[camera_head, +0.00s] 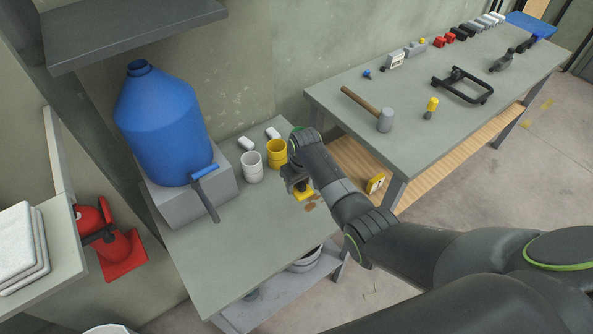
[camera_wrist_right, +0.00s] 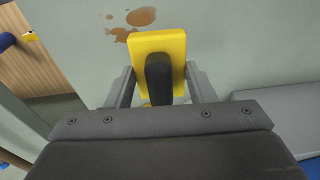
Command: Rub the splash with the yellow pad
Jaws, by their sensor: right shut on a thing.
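The yellow pad (camera_wrist_right: 175,48) with its black handle (camera_wrist_right: 158,80) is between the fingers of my right gripper (camera_wrist_right: 160,85), which is shut on it. In the head view the yellow pad (camera_head: 304,195) shows below my right gripper (camera_head: 298,187), over the right edge area of the grey-green table (camera_head: 235,240). The brown splash (camera_wrist_right: 140,17) is on the tabletop just beyond the pad, with smaller spots around it. In the head view part of the splash (camera_head: 311,207) shows just beside the pad. I cannot tell whether the pad touches the table. My left gripper is out of view.
A white cup (camera_head: 252,168) and a yellow cup (camera_head: 277,154) stand behind the gripper. A big blue bottle (camera_head: 165,125) rests on a grey block (camera_head: 190,205) at the left. A workbench (camera_head: 440,120) with a mallet (camera_head: 384,120) and other tools stands at the right. The table's front is clear.

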